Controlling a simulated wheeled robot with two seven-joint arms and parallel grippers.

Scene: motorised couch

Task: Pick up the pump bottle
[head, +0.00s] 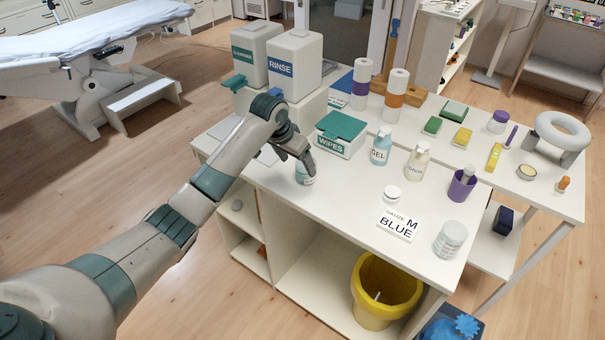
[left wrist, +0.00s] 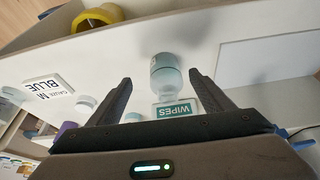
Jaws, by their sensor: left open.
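A small pale-blue bottle (head: 305,174) with a label stands at the left front edge of the white table. My left gripper (head: 303,160) reaches down over it and hides its top. In the left wrist view the bottle (left wrist: 165,76) lies between the two spread fingers of the open gripper (left wrist: 160,78), with a gap on each side. I cannot tell whether it has a pump head. Two more bottles, a blue one marked GEL (head: 380,148) and a cream one (head: 416,161), stand to its right. My right gripper is not in view.
The WIPES box (head: 340,136) stands just behind the bottle. The RINSE container (head: 294,66) is at the back left. A yellow bin (head: 384,290) sits below. The table's front middle is clear.

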